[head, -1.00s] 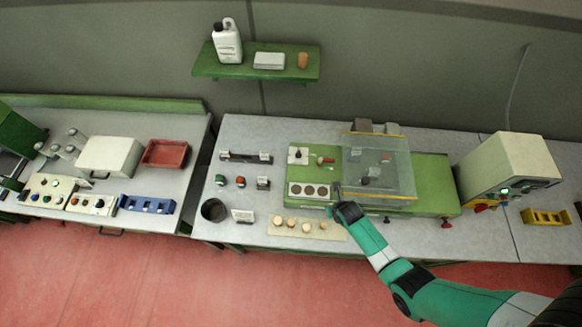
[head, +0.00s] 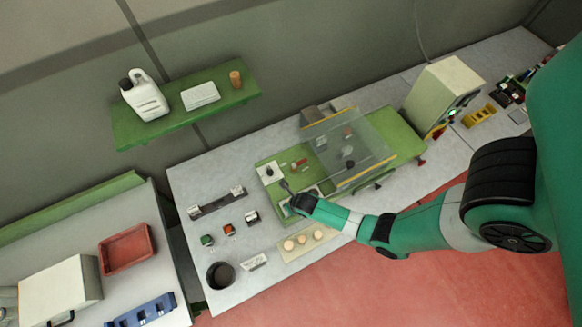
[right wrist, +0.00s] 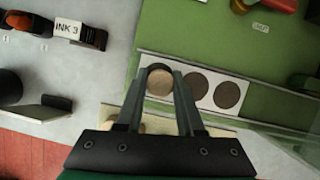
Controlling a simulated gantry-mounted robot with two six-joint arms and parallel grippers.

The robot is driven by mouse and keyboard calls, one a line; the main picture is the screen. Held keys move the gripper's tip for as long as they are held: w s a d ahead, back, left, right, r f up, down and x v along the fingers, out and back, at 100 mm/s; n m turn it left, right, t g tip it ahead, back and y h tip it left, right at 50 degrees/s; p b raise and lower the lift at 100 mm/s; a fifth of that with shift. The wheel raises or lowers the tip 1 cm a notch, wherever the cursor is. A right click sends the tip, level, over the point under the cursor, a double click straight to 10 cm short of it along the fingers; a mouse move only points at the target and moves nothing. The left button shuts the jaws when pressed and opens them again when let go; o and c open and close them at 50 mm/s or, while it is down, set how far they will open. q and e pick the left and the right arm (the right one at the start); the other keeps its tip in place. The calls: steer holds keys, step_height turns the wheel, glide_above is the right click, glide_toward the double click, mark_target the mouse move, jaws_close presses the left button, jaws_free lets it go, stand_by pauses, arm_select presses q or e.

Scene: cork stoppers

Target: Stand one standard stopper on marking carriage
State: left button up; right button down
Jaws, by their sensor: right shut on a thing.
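My right gripper (head: 285,186) is over the white plate with dark round spots, the marking carriage (head: 313,193), at the front left of the green machine. In the right wrist view my right gripper (right wrist: 160,88) is shut on a pale cork stopper (right wrist: 160,82). The stopper's round top lies over the leftmost spot of the carriage (right wrist: 244,98); two dark spots to its right are bare. I cannot tell whether it touches the plate. Three stoppers (head: 301,239) stand on the pale tray (head: 290,256); my arm may hide more. My left gripper is not in view.
A clear guard (head: 362,145) covers the middle of the green machine (head: 405,140). Left of it are small ink blocks (head: 229,229) and a dark cup (head: 219,275). A red-handled part (right wrist: 278,5) lies on the green deck.

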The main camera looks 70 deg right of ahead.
steer(key=shift+r, duration=0.1)
steer(key=c, duration=0.5)
jaws_free()
steer(key=shift+w, duration=0.1)
